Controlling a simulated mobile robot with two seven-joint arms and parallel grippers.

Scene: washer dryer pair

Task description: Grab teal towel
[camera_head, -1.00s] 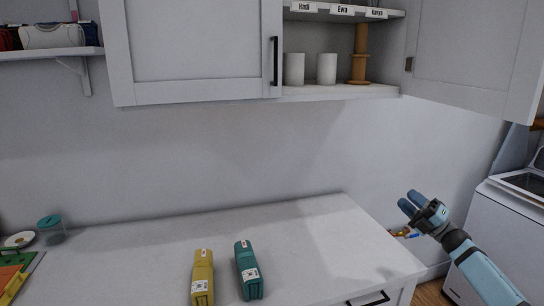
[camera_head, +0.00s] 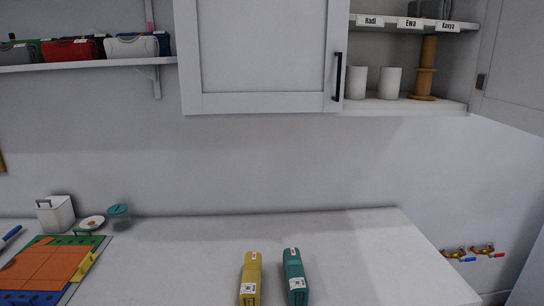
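The teal towel (camera_head: 295,276) appears to be the narrow, folded teal item with a white printed label, lying on the white counter near the bottom of the view. A similar yellow item (camera_head: 250,279) lies just left of it, with a small gap between them. The lower ends of both are near the bottom edge of the picture. Neither of my grippers shows in the view now.
A multicoloured board (camera_head: 48,262), a white canister (camera_head: 55,214) and a teal-lidded jar (camera_head: 119,216) occupy the counter's left. An upper cabinet (camera_head: 264,50) and a shelf (camera_head: 90,64) with coloured cases hang above. Counter right of the towel is clear. Taps (camera_head: 470,253) are at right.

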